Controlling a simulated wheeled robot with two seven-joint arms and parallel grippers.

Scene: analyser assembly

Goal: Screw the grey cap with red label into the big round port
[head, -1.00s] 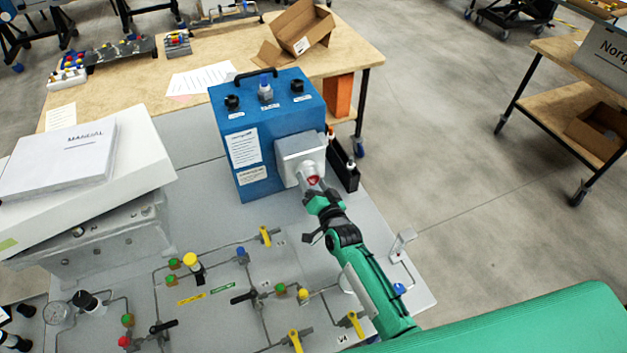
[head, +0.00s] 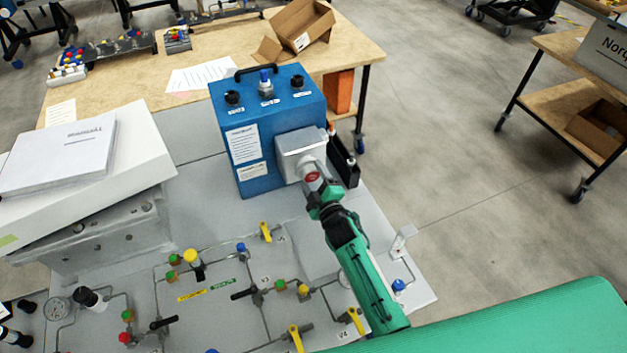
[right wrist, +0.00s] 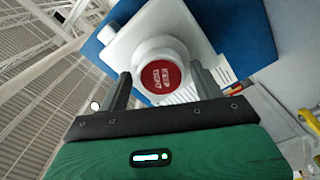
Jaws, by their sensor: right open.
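The grey cap with the red label (head: 312,176) sits at the front of the light grey block on the blue analyser box (head: 245,110). The right wrist view shows the cap's round red label (right wrist: 162,77) face on, with a pale rim around it. The big round port is hidden behind the cap, so how deep the cap sits cannot be told. My right gripper (right wrist: 161,92) is open, its two fingers on either side of the cap's near end, with gaps showing in the wrist view. My left gripper is not in view.
A grey panel with pipes and yellow valve handles (head: 265,231) lies in front of the box. A black holder (head: 343,160) stands close right of the grey block. A white case with a manual (head: 60,155) is at the left.

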